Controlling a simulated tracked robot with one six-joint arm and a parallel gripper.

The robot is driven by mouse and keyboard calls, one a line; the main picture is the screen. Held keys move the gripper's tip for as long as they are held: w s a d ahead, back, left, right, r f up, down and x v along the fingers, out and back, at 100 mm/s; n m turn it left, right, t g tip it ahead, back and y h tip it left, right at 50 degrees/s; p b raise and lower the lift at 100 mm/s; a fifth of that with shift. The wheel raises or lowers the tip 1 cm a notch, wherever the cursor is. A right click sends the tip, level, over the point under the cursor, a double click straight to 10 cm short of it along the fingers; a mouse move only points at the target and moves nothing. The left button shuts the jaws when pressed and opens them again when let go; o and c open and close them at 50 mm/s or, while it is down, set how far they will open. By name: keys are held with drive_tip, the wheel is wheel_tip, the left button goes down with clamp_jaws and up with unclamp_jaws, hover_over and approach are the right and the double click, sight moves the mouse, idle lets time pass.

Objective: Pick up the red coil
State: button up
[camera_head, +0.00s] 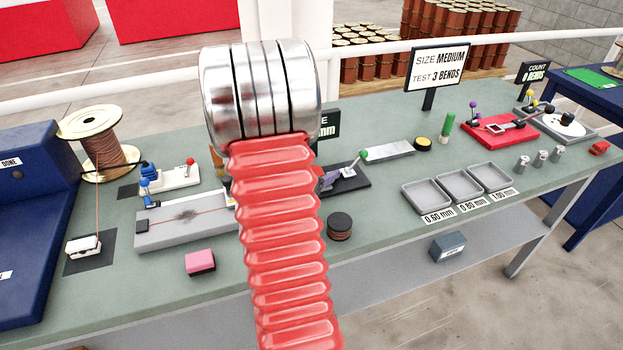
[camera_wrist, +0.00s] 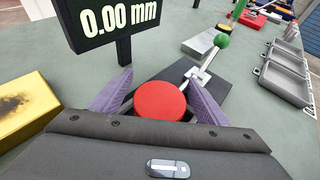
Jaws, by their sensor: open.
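The red coil (camera_wrist: 160,103) shows in the wrist view as a round red disc between the two purple fingers of my gripper (camera_wrist: 159,88). The fingers stand apart on its left and right; I cannot tell whether they touch it. Its lower edge is cut off by the dark gripper body. In the head view my red ribbed arm hides the coil, and only a bit of purple finger shows beside the arm.
A 0.00 mm sign (camera_wrist: 117,22) stands just beyond the gripper, with a green-knobbed lever (camera_wrist: 222,41) on a dark base to the right. A yellow block (camera_wrist: 27,106) lies left. Grey trays (camera_head: 427,195), a dark-topped copper coil (camera_head: 340,228) and a pink block (camera_head: 200,262) are on the bench.

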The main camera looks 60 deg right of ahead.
idle(0.3)
drive_tip(key=c, duration=1.5)
drive_tip(key=shift+r, duration=0.15)
wheel_tip(320, 180, up, 10)
drive_tip(key=shift+f, duration=0.1)
idle(0.9)
